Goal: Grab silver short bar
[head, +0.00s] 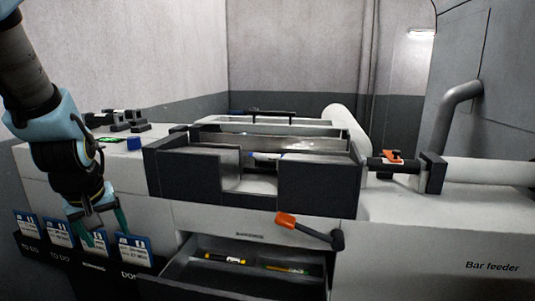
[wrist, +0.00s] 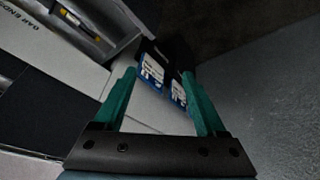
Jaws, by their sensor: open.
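My gripper (head: 106,236) is open, with its teal fingers pointing down in front of the blue-and-white cards (head: 135,250) on the machine's front left. It also shows in the wrist view (wrist: 158,75), with two cards (wrist: 152,67) between or beyond the fingers and nothing held. An open drawer (head: 180,279) lies to the right of my gripper. In it lie a short bar with yellow and dark parts (head: 222,258) and another with yellow and green (head: 288,269). The drawer's bar also shows in the wrist view (wrist: 84,21). I cannot tell which bar is the silver short one.
An orange-and-black handle (head: 308,229) sticks out above the drawer's right side. A dark-walled trough (head: 315,187) stands on the machine above the drawer. The bar feeder (head: 480,235) is at the right. Small dark fixtures (head: 120,120) stand on the left top.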

